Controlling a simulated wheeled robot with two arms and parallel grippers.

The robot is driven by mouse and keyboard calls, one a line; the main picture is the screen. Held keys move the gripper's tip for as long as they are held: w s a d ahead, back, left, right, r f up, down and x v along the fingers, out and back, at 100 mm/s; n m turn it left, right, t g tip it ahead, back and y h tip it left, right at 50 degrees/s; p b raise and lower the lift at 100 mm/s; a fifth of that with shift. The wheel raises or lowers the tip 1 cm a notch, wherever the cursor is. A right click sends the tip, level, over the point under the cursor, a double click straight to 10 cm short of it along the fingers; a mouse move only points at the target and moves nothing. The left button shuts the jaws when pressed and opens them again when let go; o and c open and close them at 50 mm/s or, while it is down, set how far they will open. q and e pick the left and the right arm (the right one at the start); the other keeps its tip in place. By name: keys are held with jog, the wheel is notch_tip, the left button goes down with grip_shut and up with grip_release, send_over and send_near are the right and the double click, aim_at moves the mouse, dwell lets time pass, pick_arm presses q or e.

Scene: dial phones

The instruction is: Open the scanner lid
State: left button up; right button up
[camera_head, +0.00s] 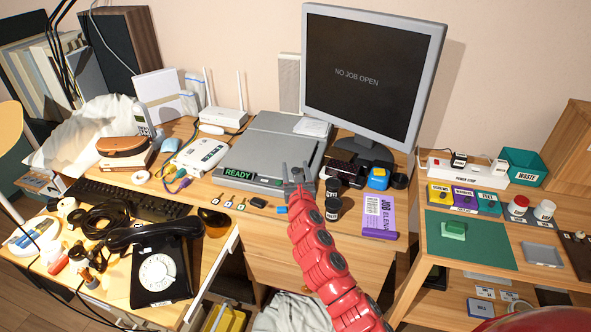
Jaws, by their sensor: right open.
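The scanner (264,182) is a flat grey box on the desk, left of the monitor's foot. Its front shows a green panel reading READY (239,174). The grey lid (262,147) lies flat and looks shut on it. Small white items rest on its far right corner. My red right arm reaches up from the bottom, and my right gripper (291,172) is open at the scanner's front right edge. I cannot tell whether a finger touches the lid. The gripper hides part of that corner. My left gripper is not in view.
The monitor (362,77) reads NO JOB OPEN. Dark jars (333,197) and a purple pouch (378,216) stand close right of my gripper. A white box (201,155) and small cards (230,202) lie left and front. A black dial phone (160,270) sits lower left.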

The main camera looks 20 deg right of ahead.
jog(key=shift+c, duration=0.2)
grip_shut()
dwell(1.1)
